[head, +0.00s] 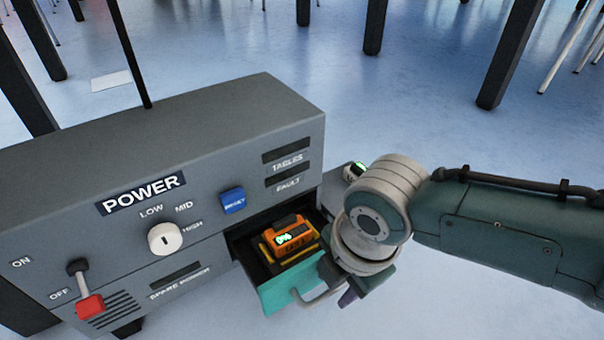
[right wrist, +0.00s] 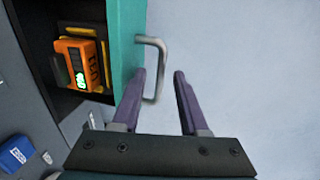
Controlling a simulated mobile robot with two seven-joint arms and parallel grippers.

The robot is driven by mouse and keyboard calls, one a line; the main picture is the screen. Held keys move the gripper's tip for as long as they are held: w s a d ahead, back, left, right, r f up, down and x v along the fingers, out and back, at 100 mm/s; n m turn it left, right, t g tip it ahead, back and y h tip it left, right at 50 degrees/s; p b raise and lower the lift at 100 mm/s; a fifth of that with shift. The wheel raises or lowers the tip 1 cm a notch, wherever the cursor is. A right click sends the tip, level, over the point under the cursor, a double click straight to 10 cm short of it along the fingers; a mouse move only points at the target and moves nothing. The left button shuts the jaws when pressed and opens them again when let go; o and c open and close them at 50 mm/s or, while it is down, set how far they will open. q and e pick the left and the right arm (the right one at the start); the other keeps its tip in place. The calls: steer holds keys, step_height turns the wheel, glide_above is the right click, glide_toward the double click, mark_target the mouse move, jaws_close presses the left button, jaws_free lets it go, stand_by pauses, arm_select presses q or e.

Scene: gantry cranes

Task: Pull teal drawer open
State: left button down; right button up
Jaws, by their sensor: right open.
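The teal drawer (head: 287,289) stands pulled out from the lower right of the grey power cabinet, and its teal front also shows in the right wrist view (right wrist: 126,45). Its silver handle (right wrist: 157,68) sticks out from that front. In the head view my wrist hides part of the gripper. My left gripper is not in view.
The grey cabinet (head: 230,125) carries a white knob (head: 165,239), a blue reset button (head: 233,201) and a red-handled lever (head: 89,306). Dark posts (head: 508,55) stand on the blue-grey floor behind. The floor in front of the drawer looks clear.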

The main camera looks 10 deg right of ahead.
jaws_close()
stand_by(1.3)
